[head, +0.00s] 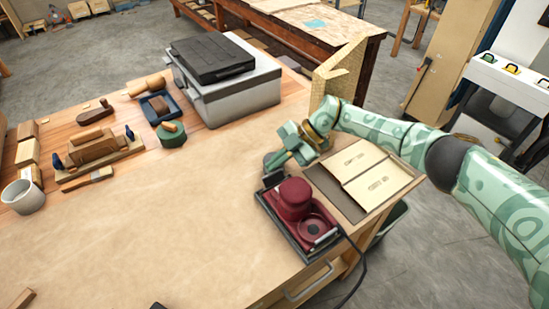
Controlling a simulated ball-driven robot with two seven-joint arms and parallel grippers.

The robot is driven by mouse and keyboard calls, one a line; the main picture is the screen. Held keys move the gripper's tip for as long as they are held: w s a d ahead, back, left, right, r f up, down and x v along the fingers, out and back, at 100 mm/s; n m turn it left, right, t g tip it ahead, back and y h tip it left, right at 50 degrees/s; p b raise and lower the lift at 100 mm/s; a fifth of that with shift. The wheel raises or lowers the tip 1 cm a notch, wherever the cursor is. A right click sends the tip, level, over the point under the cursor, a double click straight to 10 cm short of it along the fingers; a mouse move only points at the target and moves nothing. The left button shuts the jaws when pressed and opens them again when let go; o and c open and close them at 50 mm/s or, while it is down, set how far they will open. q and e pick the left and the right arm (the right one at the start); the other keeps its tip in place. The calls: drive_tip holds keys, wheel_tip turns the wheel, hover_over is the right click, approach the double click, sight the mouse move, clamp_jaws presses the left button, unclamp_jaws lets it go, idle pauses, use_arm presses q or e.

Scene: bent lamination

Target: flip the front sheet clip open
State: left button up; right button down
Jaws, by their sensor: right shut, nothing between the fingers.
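The dark red sander (292,197) stands upright on a dark base or tray at the right front corner of the workbench. A pale metal bar (326,238) at its near right end looks like a sheet clip; I cannot tell whether it is open or shut. A grey part (273,178) at the far end may be the other clip. My right gripper (275,158) is just beyond this far end, shut and empty. I cannot tell whether it touches anything. My left gripper is out of view.
Pale sheets (377,176) on a brown board lie right of the sander. A dark cord (358,262) hangs over the bench edge. The bench middle is clear.

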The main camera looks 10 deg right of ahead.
drive_tip(key=shift+s+d+p, duration=0.15)
drive_tip(key=shift+s+p, duration=0.15)
drive_tip(key=shift+s, duration=0.05)
drive_tip(key=shift+s+f, duration=0.1)
drive_tip(key=shift+f, duration=0.1)
drive_tip(key=v, duration=0.7)
drive_tip(key=shift+d+r, duration=0.2)
drive_tip(key=shift+r, duration=0.15)
